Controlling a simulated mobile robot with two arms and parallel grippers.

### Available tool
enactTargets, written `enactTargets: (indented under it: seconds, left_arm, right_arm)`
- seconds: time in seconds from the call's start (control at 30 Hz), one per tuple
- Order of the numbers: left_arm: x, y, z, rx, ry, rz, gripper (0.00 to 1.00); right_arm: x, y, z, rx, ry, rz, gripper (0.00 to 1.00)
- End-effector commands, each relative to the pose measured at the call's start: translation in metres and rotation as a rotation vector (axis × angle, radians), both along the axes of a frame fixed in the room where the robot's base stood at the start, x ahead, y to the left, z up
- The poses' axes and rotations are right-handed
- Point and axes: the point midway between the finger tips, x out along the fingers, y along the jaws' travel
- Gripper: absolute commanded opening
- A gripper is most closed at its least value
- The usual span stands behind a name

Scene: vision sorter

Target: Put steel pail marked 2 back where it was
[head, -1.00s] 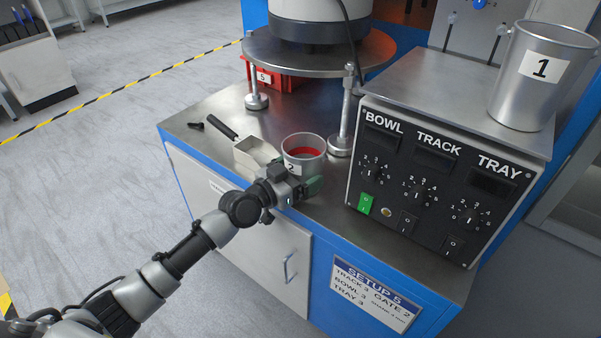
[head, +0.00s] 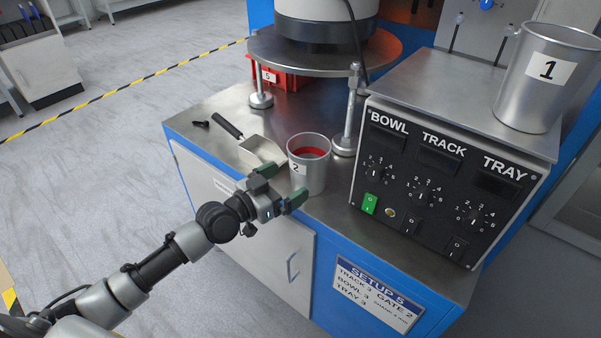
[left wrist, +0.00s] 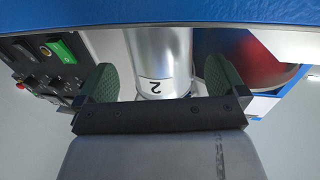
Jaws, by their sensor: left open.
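The steel pail marked 2 (head: 311,176) stands upright on the steel bench top, with red contents showing inside its rim. It also shows in the left wrist view (left wrist: 161,58), its label 2 upside down there, in the gap beyond the fingers. My left gripper (head: 283,186) is open and empty, just in front of and to the left of the pail, apart from it. In the left wrist view the two green finger pads (left wrist: 160,80) are spread wide. My right gripper is not in view.
A metal scoop (head: 260,150) with a dark handle lies left of the pail. A control box (head: 440,185) stands to its right, with a pail marked 1 (head: 540,95) on top. A red bin marked 5 (head: 290,80) sits behind, under the round plate (head: 325,55).

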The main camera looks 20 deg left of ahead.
Motion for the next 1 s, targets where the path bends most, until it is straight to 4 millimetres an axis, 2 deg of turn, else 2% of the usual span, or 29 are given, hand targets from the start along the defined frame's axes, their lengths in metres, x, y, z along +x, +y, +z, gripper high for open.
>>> enactTargets:
  seconds: [0.03,0.2,0.47,0.57,0.67,0.77,0.8,0.9,1.0]
  left_arm:
    - [-0.011,0.007,-0.002,0.006,0.002,-0.001,1.00]
    - [-0.036,0.022,-0.002,0.004,0.002,-0.001,1.00]
    - [-0.052,0.031,0.000,0.000,0.000,-0.001,1.00]
    - [-0.057,0.025,-0.011,0.011,0.030,-0.010,1.00]
    - [-0.073,0.006,-0.047,0.062,0.139,-0.031,1.00]
    - [-0.104,-0.014,-0.104,0.156,0.336,-0.027,1.00]
    - [-0.119,-0.019,-0.129,0.198,0.432,-0.010,1.00]
    - [-0.163,-0.022,-0.182,0.301,0.684,0.070,1.00]
    - [-0.209,-0.016,-0.220,0.382,0.920,0.172,1.00]
  right_arm:
    - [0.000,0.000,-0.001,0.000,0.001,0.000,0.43]
    - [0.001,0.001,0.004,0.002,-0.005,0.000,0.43]
    - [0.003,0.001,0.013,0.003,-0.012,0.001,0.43]
    - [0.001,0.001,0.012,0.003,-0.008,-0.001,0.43]
    - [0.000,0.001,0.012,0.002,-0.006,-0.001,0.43]
    - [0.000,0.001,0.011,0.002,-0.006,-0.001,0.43]
    - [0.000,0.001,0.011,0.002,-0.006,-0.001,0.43]
    - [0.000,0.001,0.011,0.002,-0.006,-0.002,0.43]
    - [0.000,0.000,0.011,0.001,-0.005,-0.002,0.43]
